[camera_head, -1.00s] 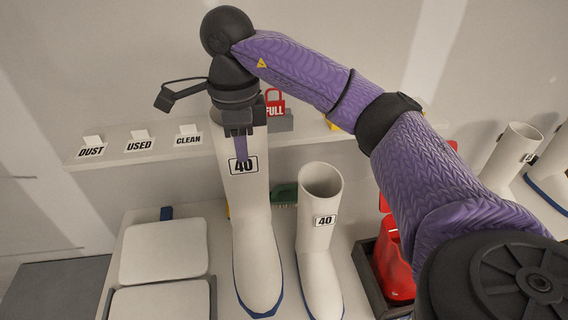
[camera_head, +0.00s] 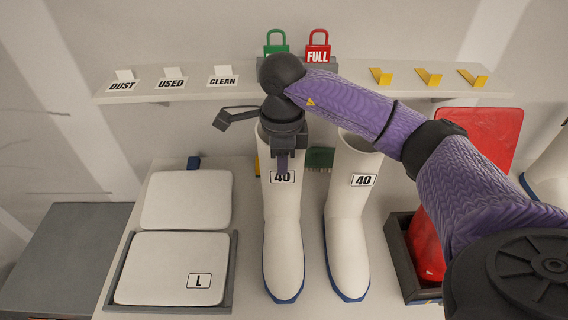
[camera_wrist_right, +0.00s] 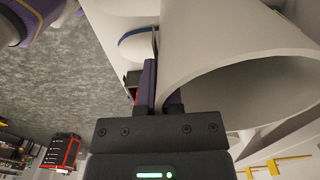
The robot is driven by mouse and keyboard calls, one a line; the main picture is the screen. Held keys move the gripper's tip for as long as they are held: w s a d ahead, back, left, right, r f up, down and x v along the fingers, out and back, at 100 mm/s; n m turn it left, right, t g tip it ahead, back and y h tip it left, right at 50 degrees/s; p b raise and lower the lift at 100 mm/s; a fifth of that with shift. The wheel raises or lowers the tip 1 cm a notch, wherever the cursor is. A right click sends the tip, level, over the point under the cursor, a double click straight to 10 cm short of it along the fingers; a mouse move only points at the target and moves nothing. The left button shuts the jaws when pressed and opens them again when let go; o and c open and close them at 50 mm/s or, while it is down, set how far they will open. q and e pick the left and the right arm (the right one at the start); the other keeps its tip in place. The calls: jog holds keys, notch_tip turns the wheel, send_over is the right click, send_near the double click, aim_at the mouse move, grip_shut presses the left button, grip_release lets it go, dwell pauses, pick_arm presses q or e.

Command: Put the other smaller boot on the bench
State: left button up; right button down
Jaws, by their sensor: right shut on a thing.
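A white boot (camera_head: 283,225) with a blue sole and a "40" label is upright at the bench (camera_head: 390,290). My right gripper (camera_head: 283,160) is shut on the wall of its shaft near the top. In the right wrist view the fingers (camera_wrist_right: 158,88) pinch the rim of the boot's wide opening (camera_wrist_right: 250,90). A matching white boot (camera_head: 347,225), also labelled "40", stands just to the right, with a small gap between them. The held boot's sole looks level with the bench, but I cannot tell whether it bears on it. My left gripper is not in view.
White pads in a dark tray (camera_head: 233,270) lie left of the boots. A dark bin (camera_head: 400,255) with a red item stands to the right. A green brush (camera_head: 320,158) is behind. A shelf (camera_head: 195,90) carries signs and padlocks. Another white boot (camera_head: 550,175) is at the right edge.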

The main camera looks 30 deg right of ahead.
jog(key=shift+f, duration=0.95)
jog(key=c, duration=0.8)
grip_release()
jog(key=shift+r, duration=0.1)
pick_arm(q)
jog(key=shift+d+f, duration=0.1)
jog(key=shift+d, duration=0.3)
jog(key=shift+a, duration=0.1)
